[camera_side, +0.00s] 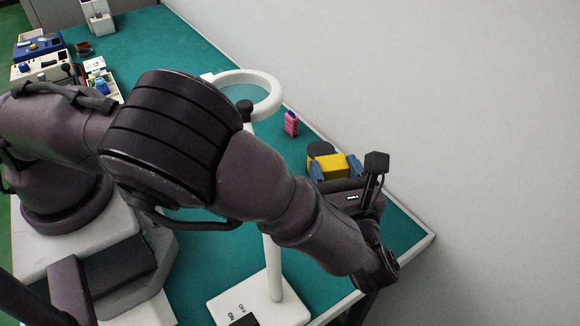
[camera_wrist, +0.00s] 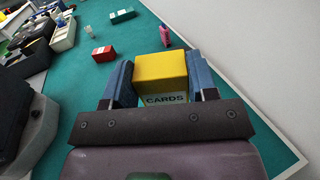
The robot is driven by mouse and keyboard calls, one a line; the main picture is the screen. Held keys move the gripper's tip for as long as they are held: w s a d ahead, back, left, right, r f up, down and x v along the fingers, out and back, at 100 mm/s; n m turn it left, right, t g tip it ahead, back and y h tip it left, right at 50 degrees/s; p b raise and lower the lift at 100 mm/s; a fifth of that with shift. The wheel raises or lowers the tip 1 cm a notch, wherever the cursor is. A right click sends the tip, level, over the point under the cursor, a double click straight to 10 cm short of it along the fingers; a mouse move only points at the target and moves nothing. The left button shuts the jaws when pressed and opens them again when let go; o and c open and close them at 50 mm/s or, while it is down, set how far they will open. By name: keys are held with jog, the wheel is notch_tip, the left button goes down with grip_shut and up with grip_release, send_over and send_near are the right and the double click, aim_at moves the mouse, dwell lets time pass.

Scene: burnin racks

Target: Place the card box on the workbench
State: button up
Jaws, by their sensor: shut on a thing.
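The card box (camera_wrist: 160,72) is a yellow box with a pale label reading "CARDS", held between the two blue fingers of my gripper (camera_wrist: 161,82) in the wrist view. In the side view the yellow card box (camera_side: 327,166) shows between the blue fingers of my gripper (camera_side: 334,168), over the right part of the bench. The workbench (camera_side: 400,238) has a green top with a pale edge. I cannot tell whether the box touches the bench top; its underside is hidden.
A pink item (camera_side: 291,123) stands near the wall edge. A magnifier lamp with a white ring (camera_side: 274,100) stands on the bench. A red box (camera_wrist: 103,54) and a green box (camera_wrist: 123,15) lie farther off. Green surface is free around the card box.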

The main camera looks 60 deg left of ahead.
notch_tip(320, 180, down, 10)
jog(key=shift+r, duration=0.15)
dwell(0.3)
jog(key=o, duration=1)
jog(key=v, duration=1.2)
